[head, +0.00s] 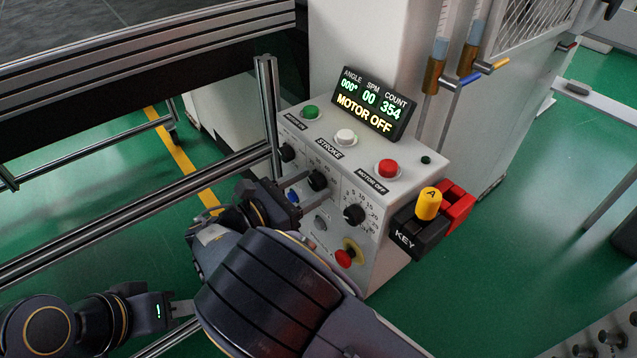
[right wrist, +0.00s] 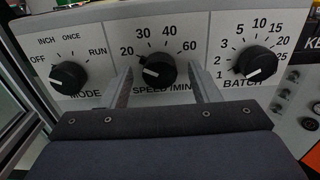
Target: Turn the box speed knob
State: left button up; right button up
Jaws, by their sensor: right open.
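The speed knob (right wrist: 160,70) is a black round dial on the grey front of the control box (head: 375,250). Its white pointer points left, towards the 20 mark. It also shows in the head view (head: 318,180). My right gripper (right wrist: 161,80) is open. Its two fingers stand left and right of the speed knob with a gap on each side. In the head view the right gripper (head: 312,194) reaches the box front from the left. My left gripper (head: 182,308) is low at the left, away from the box; its jaw opening is unclear.
The mode knob (right wrist: 69,77) is left of the speed knob and the batch knob (right wrist: 257,63) is right. A red emergency button (head: 344,258) and a key switch (head: 418,230) are on the box. Metal rails (head: 130,215) run along the left.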

jog(key=shift+s+a+r, duration=0.1)
jog(key=shift+a, duration=0.05)
jog(key=c, duration=1)
